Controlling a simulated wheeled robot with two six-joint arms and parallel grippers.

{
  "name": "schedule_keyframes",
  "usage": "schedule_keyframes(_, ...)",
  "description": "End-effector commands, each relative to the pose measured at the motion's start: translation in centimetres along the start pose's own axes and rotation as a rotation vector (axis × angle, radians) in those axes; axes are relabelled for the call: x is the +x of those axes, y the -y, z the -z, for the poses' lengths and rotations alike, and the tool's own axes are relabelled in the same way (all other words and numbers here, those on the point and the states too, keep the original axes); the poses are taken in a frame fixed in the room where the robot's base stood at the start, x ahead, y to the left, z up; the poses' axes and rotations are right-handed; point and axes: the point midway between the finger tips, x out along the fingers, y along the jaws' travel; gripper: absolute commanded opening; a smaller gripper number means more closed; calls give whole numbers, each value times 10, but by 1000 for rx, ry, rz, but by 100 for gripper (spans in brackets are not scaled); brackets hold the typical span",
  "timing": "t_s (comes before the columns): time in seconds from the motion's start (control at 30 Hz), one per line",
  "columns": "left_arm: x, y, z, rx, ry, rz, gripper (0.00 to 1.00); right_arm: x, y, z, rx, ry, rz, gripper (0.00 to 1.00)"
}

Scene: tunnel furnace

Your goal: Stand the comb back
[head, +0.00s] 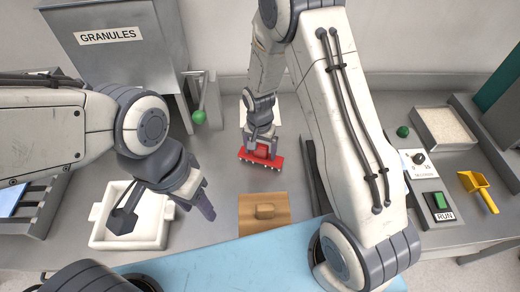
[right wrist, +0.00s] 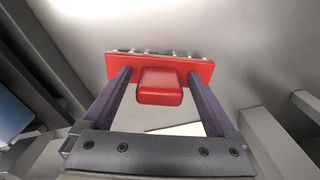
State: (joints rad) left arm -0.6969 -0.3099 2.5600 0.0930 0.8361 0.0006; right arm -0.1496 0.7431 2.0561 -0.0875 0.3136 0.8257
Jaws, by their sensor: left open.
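The red comb (head: 260,159) shows in the head view near the middle of the bench, with a toothed bar and a block handle. In the right wrist view the comb (right wrist: 160,68) lies across my fingertips. My right gripper (head: 262,147) has its fingers on either side of the handle (right wrist: 160,88), with a narrow gap visible at each side. Whether the comb touches the bench is unclear. My left gripper (head: 168,212) is open and empty, over the white tray's right side.
A green ball lever (head: 199,117) is behind left. At right are a RUN switch box (head: 440,206), a yellow scoop (head: 478,188) and a granule bin (head: 443,127).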

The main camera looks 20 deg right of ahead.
Motion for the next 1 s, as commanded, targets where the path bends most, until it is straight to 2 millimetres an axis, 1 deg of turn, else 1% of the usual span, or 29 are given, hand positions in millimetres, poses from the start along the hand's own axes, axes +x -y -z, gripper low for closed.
schedule_keyframes(0.2, -1, 0, 0, 0, 0, 0, 50, -1, 0, 0, 0, 0, 0, 92)
schedule_keyframes(0.3, -4, 0, 0, 0, 0, 0, 50, -6, 0, 0, 0, -1, 1, 92)
schedule_keyframes(0.37, 0, 0, 0, 0, 0, 0, 50, -11, 1, 1, 0, -2, 2, 92)
schedule_keyframes(0.47, 4, 0, 0, 0, 0, 0, 50, -27, 1, 1, 0, -5, 5, 92)
schedule_keyframes(0.7, 14, 1, -1, 1, 0, 0, 50, -80, 1, 1, 0, -5, 5, 92)
schedule_keyframes(0.8, 16, 1, -1, 1, 0, 0, 50, -98, 1, 1, 0, -4, 4, 92)
schedule_keyframes(0.9, 18, 1, -1, 1, 0, 0, 50, -112, 1, 1, 0, -3, 3, 92)
schedule_keyframes(1.0, 18, 1, -1, 1, 0, 0, 50, -120, 0, 0, -3, -1, 2, 92)
